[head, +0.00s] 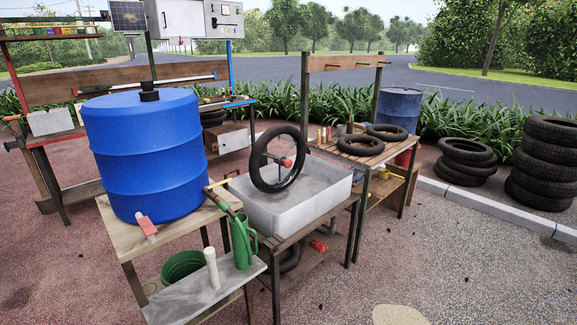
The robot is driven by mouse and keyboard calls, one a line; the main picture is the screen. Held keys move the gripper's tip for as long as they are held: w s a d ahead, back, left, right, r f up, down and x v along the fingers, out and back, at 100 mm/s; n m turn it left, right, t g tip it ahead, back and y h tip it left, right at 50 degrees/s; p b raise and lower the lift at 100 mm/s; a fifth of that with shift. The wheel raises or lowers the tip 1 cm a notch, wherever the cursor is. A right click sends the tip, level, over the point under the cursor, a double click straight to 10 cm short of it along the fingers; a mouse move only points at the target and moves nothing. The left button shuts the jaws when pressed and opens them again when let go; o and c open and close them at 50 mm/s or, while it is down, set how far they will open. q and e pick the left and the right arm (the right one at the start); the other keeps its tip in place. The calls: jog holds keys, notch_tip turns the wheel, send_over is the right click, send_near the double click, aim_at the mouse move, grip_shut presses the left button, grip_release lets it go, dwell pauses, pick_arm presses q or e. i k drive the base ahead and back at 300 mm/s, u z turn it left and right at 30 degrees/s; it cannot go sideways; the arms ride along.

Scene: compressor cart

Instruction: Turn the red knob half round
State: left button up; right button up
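No compressor cart can be made out in the head view, and I cannot tell which red part is the knob. A red and white piece (146,228) sits at the foot of the blue barrel (150,160), at the bench's front edge. A small red hub (286,163) shows in the middle of the upright black wheel (262,160) over the grey basin (285,212). A red object (319,246) lies on the shelf below the basin. Neither of my grippers is in view.
A green watering can (242,241) and a white cylinder (212,268) stand on the low front shelf. Tyres lie on the wooden table (352,150) and are stacked at right (545,160). The gravel at front right is open apart from a pale round patch.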

aim_at(287, 162)
jog(key=z, duration=0.7)
jog(key=i, duration=0.7)
jog(key=z, duration=0.9)
jog(key=i, duration=1.85)
jog(key=u, duration=0.8)
